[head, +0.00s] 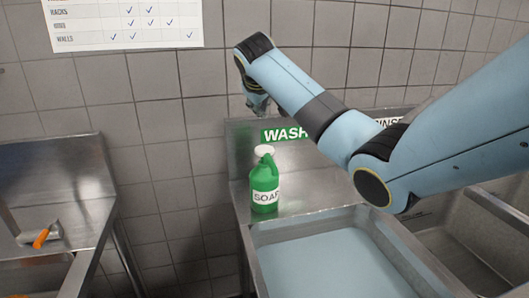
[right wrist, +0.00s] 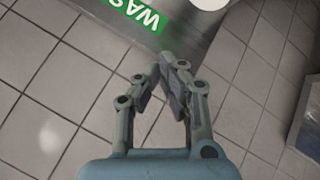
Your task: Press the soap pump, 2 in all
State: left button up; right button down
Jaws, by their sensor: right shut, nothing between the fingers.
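The green soap bottle (head: 265,192) with a white SOAP label stands upright on the metal ledge at the back left corner of the wash sink. Its white pump head (head: 263,150) is on top. My right gripper (head: 258,108) shows above the pump in the head view, with a visible gap between them. In the right wrist view my right gripper (right wrist: 168,72) has its fingertips together, with nothing held. A white round shape at the top edge there looks like the pump head (right wrist: 208,3). My left gripper is not in view.
The wash sink basin (head: 254,258) lies in front of the bottle, with another basin to the right. A green WASH sign (head: 284,134) is on the backsplash behind. A metal counter (head: 55,185) with an orange-handled tool (head: 41,238) stands at left, across a gap.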

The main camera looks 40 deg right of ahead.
jog(key=b, duration=0.6)
send_over(262, 146)
jog(key=s+a, duration=0.1)
notch_tip(262, 146, down, 6)
jog(key=shift+f, duration=0.9)
jog(key=shift+f, duration=0.1)
jog(key=shift+f, duration=0.3)
jog(key=shift+f, duration=1.15)
dwell(1.1)
jog(key=shift+r, duration=0.1)
jog(key=shift+r+p, duration=1.3)
jog(key=shift+r, duration=0.1)
